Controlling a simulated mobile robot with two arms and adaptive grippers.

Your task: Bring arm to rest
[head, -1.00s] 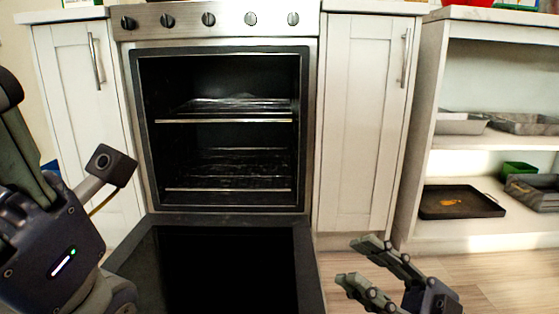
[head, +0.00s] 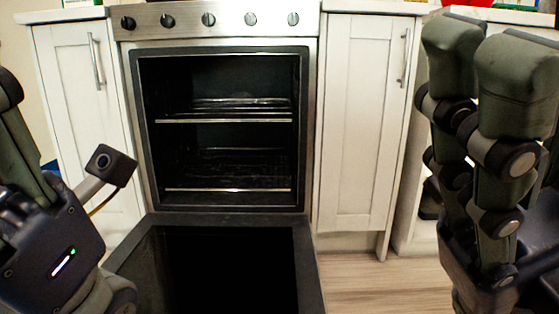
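My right gripper (head: 484,62) stands large and close at the right, its two fingers pointing up. A narrow gap shows between the fingers, and nothing is held there. It is in front of the shelving, clear of the oven door. My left gripper (head: 22,150) is at the left edge, partly cut off by the frame. Its visible finger points up, and its fingertips do not show well enough to tell whether it is open or shut.
The oven (head: 225,85) is open and its racks look empty. The lowered oven door (head: 215,265) juts out between my arms. A white cabinet (head: 360,120) stands right of the oven. The wooden floor (head: 370,280) in front of it is clear.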

